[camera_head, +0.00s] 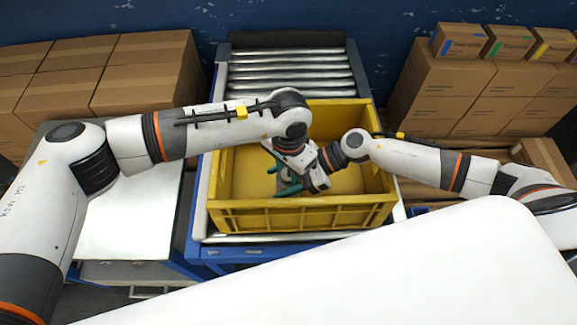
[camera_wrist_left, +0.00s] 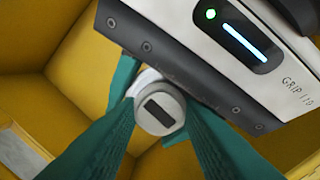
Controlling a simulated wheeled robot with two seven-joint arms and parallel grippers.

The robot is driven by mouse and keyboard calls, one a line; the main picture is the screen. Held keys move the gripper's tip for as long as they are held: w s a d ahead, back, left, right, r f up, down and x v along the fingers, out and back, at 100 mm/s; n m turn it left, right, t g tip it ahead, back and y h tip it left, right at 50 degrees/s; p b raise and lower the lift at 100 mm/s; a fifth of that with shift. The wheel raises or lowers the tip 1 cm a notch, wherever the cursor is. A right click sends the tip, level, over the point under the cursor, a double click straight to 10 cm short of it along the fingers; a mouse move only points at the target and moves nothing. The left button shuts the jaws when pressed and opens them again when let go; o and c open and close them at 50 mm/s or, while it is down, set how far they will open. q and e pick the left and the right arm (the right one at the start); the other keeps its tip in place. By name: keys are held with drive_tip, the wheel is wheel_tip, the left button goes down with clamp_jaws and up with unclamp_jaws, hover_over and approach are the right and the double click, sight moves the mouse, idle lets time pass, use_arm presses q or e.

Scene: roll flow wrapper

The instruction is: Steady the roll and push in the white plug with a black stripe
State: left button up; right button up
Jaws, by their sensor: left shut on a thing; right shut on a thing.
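The white plug with a black stripe (camera_wrist_left: 160,114) is seen end-on in the left wrist view, with its dark stripe facing the camera. The teal fingers of my left gripper (camera_wrist_left: 158,120) are closed at its sides. A pale rounded part, perhaps the roll (camera_wrist_left: 149,76), shows just behind the plug; most of it is hidden, and I cannot tell how deep the plug sits. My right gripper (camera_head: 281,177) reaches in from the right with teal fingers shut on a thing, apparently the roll. In the head view, the grippers crowd together and hide the plug.
Both grippers are inside a yellow crate (camera_head: 300,216) on a blue-framed roller conveyor (camera_head: 290,70). The right gripper's grey and white body (camera_wrist_left: 205,55) is very close in the left wrist view. Cardboard boxes (camera_head: 150,70) stand left, and more boxes (camera_head: 460,85) stand right.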

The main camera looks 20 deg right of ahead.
use_arm(q)
drive_tip(key=o, duration=1)
drive_tip(key=shift+s, duration=0.2)
drive_tip(key=shift+s+d+f, duration=0.1)
drive_tip(key=shift+s+d, duration=0.05)
use_arm(e)
drive_tip(key=shift+a+r, duration=0.1)
